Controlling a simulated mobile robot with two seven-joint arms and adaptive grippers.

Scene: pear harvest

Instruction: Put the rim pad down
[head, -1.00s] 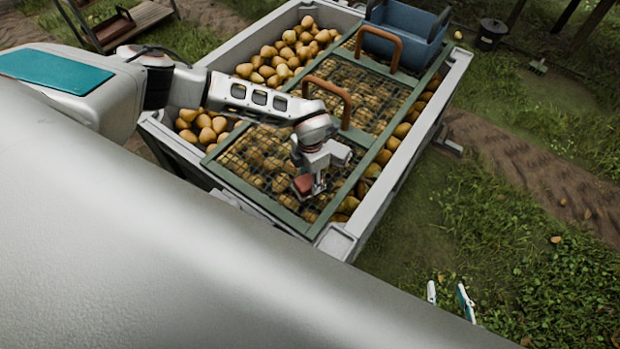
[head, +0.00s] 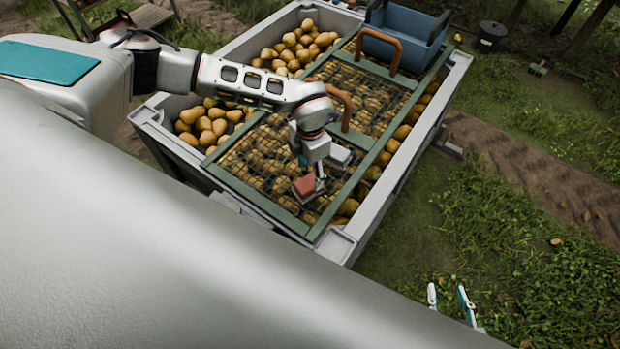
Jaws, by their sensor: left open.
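The rim pad, a small reddish-brown block (head: 305,186), shows at the near end of the green-framed mesh cover (head: 262,205) on the pear bin. My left gripper (head: 310,178) is open right at the pad, its wrist above and behind it. I cannot tell whether the fingers still touch the pad or how flat it rests on the mesh. My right gripper (head: 450,300) shows only its two fingertips at the bottom right, apart and empty, over the grass.
The grey bin (head: 402,178) is full of pears (head: 205,125). Two brown arched handles (head: 383,48) rise from the cover. A blue tub (head: 405,38) sits at its far end. A dark bucket (head: 490,36) stands on the grass at the back right.

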